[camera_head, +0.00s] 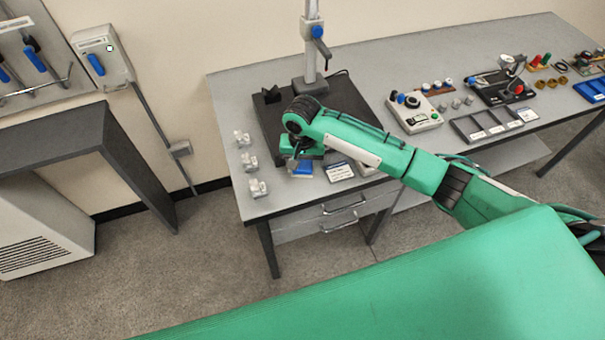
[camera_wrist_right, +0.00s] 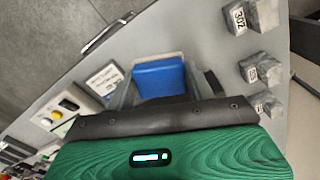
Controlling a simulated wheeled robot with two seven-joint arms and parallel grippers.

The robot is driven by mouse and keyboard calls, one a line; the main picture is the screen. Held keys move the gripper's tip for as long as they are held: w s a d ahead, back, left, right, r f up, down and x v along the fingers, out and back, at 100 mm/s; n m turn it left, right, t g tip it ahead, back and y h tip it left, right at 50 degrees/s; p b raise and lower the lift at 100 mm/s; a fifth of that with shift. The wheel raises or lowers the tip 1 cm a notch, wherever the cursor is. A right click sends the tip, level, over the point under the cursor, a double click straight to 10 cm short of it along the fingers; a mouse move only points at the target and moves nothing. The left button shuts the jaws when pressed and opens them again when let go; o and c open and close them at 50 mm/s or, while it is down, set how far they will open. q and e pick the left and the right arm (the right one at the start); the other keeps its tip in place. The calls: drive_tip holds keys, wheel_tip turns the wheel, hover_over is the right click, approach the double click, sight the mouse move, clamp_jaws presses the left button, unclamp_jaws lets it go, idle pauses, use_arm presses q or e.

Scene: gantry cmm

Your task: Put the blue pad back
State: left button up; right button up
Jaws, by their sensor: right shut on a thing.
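The blue pad (camera_head: 301,168) is at the front left part of the table, below my right gripper (camera_head: 298,159). In the wrist view the blue pad (camera_wrist_right: 160,76) sits between the fingers of my right gripper (camera_wrist_right: 162,92), which is shut on it. A pale edge shows along the pad's far side there. Whether the pad touches the surface under it is hard to tell. My left gripper is not in view.
Several grey numbered blocks (camera_head: 258,187) stand along the table's left edge. A small labelled card (camera_head: 339,172) lies right of the pad. A dark plate with a stand post (camera_head: 311,60) is behind. A control box (camera_head: 414,112) is further right.

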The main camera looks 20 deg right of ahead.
sight(302, 183)
drive_tip(key=shift+f, duration=0.9)
drive_tip(key=shift+f+p, duration=0.45)
drive_tip(key=shift+f, duration=1.75)
drive_tip(key=o, duration=0.9)
drive_tip(key=shift+f, duration=0.1)
drive_tip(key=shift+o, duration=0.2)
wheel_tip(302, 183, up, 11)
drive_tip(key=b, duration=0.3)
drive_tip(key=shift+w, duration=0.1)
drive_tip(key=shift+r, duration=0.7)
